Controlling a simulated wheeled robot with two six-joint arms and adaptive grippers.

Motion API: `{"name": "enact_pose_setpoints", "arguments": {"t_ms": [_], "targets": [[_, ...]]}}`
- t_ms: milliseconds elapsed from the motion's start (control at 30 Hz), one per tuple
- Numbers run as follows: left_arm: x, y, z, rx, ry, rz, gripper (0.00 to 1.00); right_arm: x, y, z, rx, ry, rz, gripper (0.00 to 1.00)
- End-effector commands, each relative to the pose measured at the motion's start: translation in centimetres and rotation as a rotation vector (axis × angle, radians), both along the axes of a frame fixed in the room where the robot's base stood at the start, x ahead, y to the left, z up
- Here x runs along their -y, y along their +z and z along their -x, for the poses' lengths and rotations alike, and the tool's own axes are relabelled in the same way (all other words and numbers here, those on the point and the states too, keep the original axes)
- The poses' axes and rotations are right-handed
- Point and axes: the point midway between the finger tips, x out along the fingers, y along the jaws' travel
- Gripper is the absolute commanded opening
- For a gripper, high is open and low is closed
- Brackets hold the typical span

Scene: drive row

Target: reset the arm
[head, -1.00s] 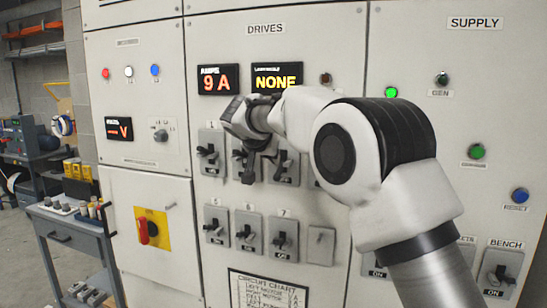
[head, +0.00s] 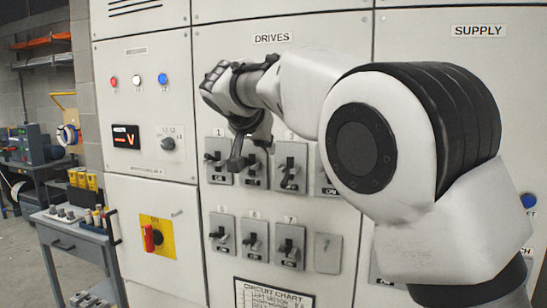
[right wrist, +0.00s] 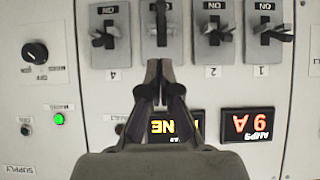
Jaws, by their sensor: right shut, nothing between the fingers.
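My right gripper (head: 237,162) hangs in front of the DRIVES panel (head: 310,125), its fingers together and empty, over the upper row of switches. In the right wrist view, which is upside down, its closed fingers (right wrist: 160,68) point at the switch between those marked 4 and 2. Whether they touch it cannot be told. My right arm (head: 380,140) crosses the head view from the lower right and hides much of the panel. The left gripper is not in view.
The lower row holds several switches (head: 255,240) and a blank plate (head: 327,253). A red rotary handle (head: 150,238) on a yellow plate is at left. A grey cart (head: 75,240) stands far left.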

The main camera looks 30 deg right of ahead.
Motion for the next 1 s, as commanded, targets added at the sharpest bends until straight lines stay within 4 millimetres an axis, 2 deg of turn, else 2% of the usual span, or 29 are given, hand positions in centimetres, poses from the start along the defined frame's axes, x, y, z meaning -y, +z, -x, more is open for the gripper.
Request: {"name": "enact_pose_setpoints", "arguments": {"t_ms": [133, 567, 667, 767, 833, 867, 900, 967, 1000], "targets": [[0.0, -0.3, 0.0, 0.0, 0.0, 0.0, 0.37, -0.8, 0.4, 0.6, 0.001, 0.001, 0.0, 0.0], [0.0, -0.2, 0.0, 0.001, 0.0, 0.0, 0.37, -0.8, 0.4, 0.7, 0.0, 0.0, 0.0, 0.0], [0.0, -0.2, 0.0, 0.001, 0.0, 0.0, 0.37, -0.8, -0.3, 0.4, -0.011, 0.0, 0.0, 0.0], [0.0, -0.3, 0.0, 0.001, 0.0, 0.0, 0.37, -0.6, -3.8, -0.9, -0.069, -0.001, -0.003, 0.0], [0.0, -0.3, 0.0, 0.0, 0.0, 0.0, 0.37, -0.3, -8.3, -2.2, -0.142, -0.005, -0.01, 0.0], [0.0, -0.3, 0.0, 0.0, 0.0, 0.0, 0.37, 0.0, -10.8, -2.5, -0.184, -0.008, -0.013, 0.0], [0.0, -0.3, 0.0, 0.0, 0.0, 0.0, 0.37, 0.3, -14.3, -2.6, -0.248, -0.013, -0.019, 0.0], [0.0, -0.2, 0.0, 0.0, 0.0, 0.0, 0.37, 0.7, -19.8, -2.1, -0.35, -0.023, -0.033, 0.0], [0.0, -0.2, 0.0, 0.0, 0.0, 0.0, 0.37, 0.9, -23.5, -1.5, -0.417, -0.027, -0.045, 0.0]]}}
